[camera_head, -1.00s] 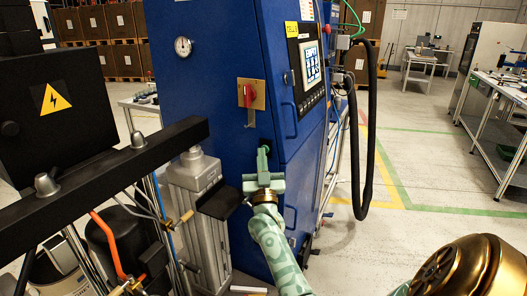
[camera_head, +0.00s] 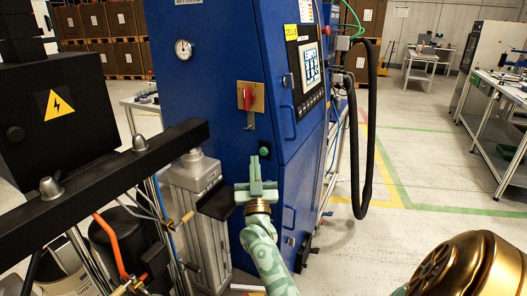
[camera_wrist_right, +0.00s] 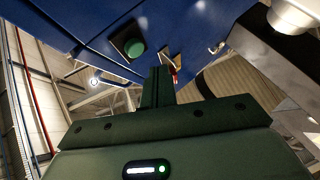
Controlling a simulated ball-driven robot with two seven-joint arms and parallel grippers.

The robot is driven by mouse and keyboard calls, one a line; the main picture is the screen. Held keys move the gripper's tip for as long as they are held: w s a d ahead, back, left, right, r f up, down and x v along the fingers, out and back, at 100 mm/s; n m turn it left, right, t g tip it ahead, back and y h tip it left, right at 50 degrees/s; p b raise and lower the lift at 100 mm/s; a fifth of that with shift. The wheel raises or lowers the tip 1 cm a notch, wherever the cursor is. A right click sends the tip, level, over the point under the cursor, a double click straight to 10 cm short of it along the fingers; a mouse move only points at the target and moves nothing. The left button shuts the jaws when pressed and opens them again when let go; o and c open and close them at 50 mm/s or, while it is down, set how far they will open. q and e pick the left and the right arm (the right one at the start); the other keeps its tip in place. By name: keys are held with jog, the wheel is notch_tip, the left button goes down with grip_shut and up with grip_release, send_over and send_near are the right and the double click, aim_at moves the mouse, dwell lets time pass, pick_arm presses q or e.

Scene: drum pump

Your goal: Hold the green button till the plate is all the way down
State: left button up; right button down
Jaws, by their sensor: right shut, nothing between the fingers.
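The green button (camera_head: 264,152) is a small round knob in a dark ring on the blue cabinet's front, below the red switch. It also shows uncovered in the right wrist view (camera_wrist_right: 134,47). My right gripper (camera_head: 256,163) is shut and empty, its pale green fingers pointing up just below and left of the button in the head view. In the right wrist view the dark fingers (camera_wrist_right: 157,86) end below and right of the button, apart from it. I cannot make out the plate; the black crossbeam (camera_head: 100,175) hides part of the machine. My left gripper is not in view.
The blue cabinet (camera_head: 215,75) carries a red rotary switch (camera_head: 248,97), a gauge (camera_head: 184,49) and a screen (camera_head: 310,63). A grey column (camera_head: 203,225) stands close left of my right gripper. A black hose (camera_head: 367,150) hangs at right; the floor beyond is open.

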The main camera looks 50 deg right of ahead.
jog(key=a, duration=0.1)
jog(key=s+a, duration=0.1)
jog(key=a, duration=0.1)
jog(key=shift+p, duration=0.4)
